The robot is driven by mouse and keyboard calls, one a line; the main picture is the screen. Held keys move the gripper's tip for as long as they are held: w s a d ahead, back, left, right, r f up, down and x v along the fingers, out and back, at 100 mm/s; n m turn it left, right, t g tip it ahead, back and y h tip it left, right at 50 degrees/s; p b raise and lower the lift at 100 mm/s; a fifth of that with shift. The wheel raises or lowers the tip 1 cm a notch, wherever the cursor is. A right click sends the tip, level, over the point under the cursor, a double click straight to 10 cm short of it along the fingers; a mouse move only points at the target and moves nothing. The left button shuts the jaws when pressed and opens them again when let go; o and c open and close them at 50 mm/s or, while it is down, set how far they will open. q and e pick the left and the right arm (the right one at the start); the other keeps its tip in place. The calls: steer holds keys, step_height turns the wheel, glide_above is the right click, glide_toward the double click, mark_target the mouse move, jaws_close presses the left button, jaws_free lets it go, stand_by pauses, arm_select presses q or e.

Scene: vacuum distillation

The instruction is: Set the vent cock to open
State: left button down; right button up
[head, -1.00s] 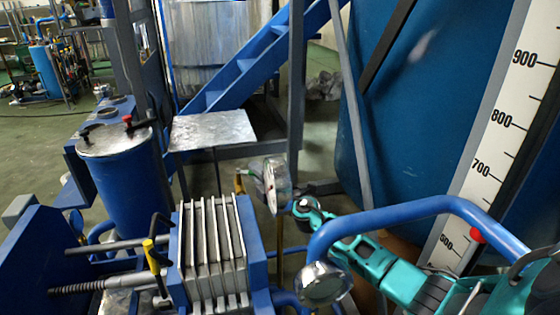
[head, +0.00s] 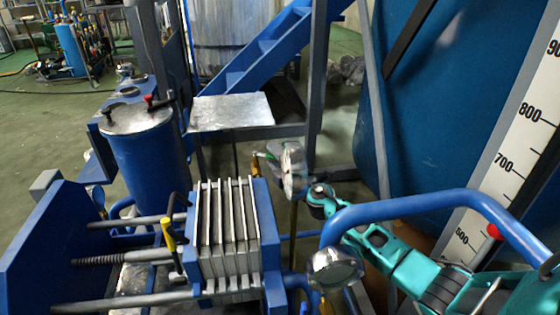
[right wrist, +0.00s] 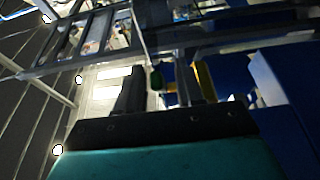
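A small green part (head: 271,153) and a yellow part (head: 257,166) sit beside a round dial gauge (head: 293,168) in the middle of the head view. I cannot tell for sure which of them is the vent cock. My right arm comes in from the right, and its end is close behind the gauge, so the fingertips are hidden there. In the right wrist view my right gripper (right wrist: 160,88) has its two dark fingers apart. The green part (right wrist: 155,78) shows between them and the yellow part (right wrist: 204,80) at the right finger. I see no grip on either. My left gripper is out of view.
A blue curved pipe (head: 420,208) arches over my right arm, with a round metal-rimmed gauge (head: 335,268) below it. A plate press (head: 228,230) stands front left, a blue drum (head: 145,150) behind it. A large blue tank (head: 440,110) with a level scale fills the right.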

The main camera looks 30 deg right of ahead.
steer(key=s+d, duration=0.1)
steer(key=s, duration=1.2)
steer(key=shift+p, duration=0.35)
steer(key=shift+w, duration=0.1)
